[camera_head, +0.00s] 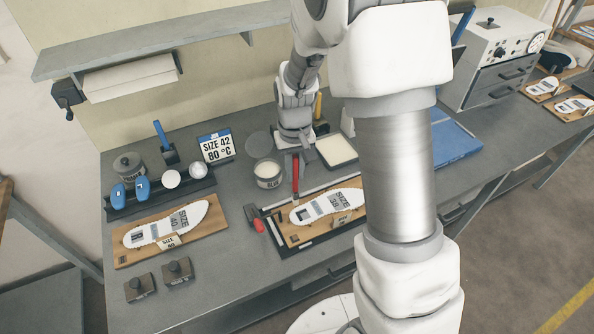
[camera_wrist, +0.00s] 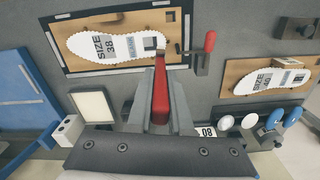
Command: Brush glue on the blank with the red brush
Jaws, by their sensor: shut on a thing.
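My gripper (camera_head: 296,150) is shut on the red brush (camera_head: 296,176), which points down. In the wrist view my gripper (camera_wrist: 160,100) has its fingers on both sides of the red brush (camera_wrist: 160,92). The white blank marked SIZE 38 (camera_head: 325,206) lies on a wooden board in a dark frame below; it also shows in the wrist view (camera_wrist: 105,43). The brush's tip is by the blank's left end in the head view; I cannot tell whether it touches. The open glue pot (camera_head: 268,174) stands just behind and left of the brush.
A red-handled clamp (camera_head: 258,224) sits at the frame's left end. A SIZE 40 blank (camera_head: 165,225) lies on another board to the left. A pale tray (camera_head: 336,150) and a SIZE 42 80 °C sign (camera_head: 216,147) stand behind. My arm hides part of the table's right side.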

